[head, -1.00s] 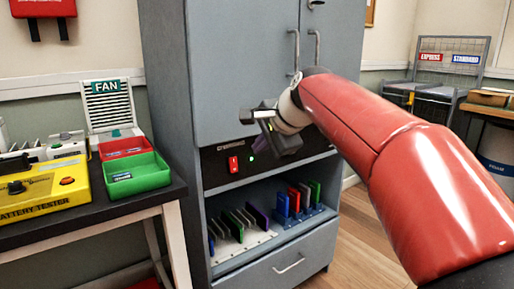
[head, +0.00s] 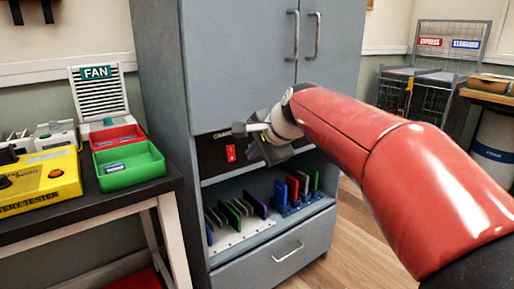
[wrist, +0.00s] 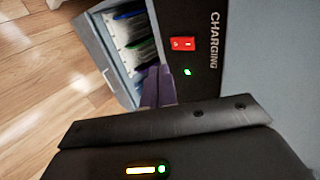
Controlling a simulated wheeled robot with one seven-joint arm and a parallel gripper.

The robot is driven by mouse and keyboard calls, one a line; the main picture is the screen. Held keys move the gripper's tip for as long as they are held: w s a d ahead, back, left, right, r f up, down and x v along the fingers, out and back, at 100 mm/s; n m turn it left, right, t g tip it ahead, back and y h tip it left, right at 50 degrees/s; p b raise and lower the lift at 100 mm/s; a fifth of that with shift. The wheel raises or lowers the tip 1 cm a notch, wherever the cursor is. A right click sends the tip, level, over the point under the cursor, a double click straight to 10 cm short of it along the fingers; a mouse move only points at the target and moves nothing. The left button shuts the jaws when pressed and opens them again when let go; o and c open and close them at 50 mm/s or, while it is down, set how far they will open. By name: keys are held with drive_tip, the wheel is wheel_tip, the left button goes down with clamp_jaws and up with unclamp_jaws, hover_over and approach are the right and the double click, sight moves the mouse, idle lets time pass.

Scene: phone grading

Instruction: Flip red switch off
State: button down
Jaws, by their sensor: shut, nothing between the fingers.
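The red switch (head: 231,153) is a small rocker on the black panel (head: 209,155) of the grey cabinet. It also shows in the wrist view (wrist: 182,43), beside the word CHARGING and a lit green light (wrist: 187,72). I cannot tell which way the rocker is tipped. My gripper (wrist: 158,88) is shut and empty, its purple fingers together and pointing toward the panel. In the head view it is just right of the switch, in front of the panel, and hides the green light. The fingers appear apart from the switch.
Below the panel is an open shelf with phones in a white rack (head: 232,236) and a blue rack (head: 300,207). Cabinet door handles (head: 296,35) stick out above. A table at left holds a green bin (head: 128,165), a red bin and a yellow battery tester (head: 42,184).

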sight(231, 159)
drive_tip(key=w+a+f, duration=0.1)
drive_tip(key=w, duration=0.1)
drive_tip(key=w+a+f, duration=0.3)
drive_tip(key=w, duration=0.1)
drive_tip(key=shift+w+a+f, duration=0.15)
drive_tip(key=shift+w+a, duration=0.05)
drive_tip(key=shift+w, duration=0.05)
drive_tip(key=shift+f, duration=0.1)
drive_tip(key=shift+f+b, duration=0.2)
drive_tip(key=shift+b, duration=0.25)
drive_tip(key=shift+w+r+t, duration=0.1)
drive_tip(key=shift+r+t, duration=0.05)
drive_tip(key=shift+t, duration=0.15)
drive_tip(key=shift+a, duration=0.1)
drive_tip(key=shift+r, duration=0.1)
